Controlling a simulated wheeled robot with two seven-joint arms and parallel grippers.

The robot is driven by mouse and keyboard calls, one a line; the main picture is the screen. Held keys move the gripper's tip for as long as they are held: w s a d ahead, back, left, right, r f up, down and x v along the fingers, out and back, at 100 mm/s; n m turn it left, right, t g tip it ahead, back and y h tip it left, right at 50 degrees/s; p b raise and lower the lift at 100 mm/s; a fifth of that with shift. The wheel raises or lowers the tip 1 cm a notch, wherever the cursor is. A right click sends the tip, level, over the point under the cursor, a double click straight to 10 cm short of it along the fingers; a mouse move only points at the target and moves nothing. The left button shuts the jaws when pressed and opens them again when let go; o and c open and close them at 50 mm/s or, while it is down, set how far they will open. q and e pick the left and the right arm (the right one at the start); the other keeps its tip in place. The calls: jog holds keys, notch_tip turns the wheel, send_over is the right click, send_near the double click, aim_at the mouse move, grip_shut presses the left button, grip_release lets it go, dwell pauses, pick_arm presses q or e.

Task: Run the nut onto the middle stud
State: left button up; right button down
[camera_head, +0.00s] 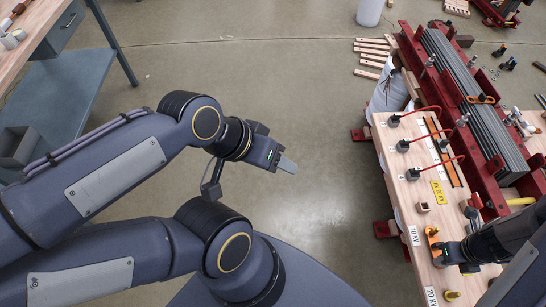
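Bolt-like studs stand along the red clamping frame (408,47) around the grey laminated core (455,75); one stud (463,119) is near the middle of its near side. I cannot pick out the nut for certain. My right gripper (446,254) is low over the wooden bench, beside an orange piece (432,234). The arm hides part of that area, and whether the fingers hold anything is unclear. My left gripper (287,165) hangs over open floor, far from the bench. Its fingers show side-on, with nothing visible in them.
The wooden bench (408,190) carries black blocks with red leads (402,146), a small wooden block (423,207) and yellow fittings (452,295). A blue-grey table (65,95) stands at left. Wooden strips (372,52) lie at the back. The floor between is clear.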

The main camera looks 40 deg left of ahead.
jog(key=shift+r+m+p, duration=0.15)
jog(key=shift+m+p, duration=0.55)
jog(key=shift+m, duration=0.1)
jog(key=shift+m+p, duration=0.7)
jog(key=shift+m, duration=0.8)
jog(key=shift+m+p, duration=0.7)
jog(key=shift+p, duration=0.05)
jog(key=m+p, duration=0.1)
jog(key=m, duration=0.1)
jog(key=shift+m+p, duration=0.3)
jog(key=shift+p, duration=0.1)
jog(key=shift+m, duration=0.3)
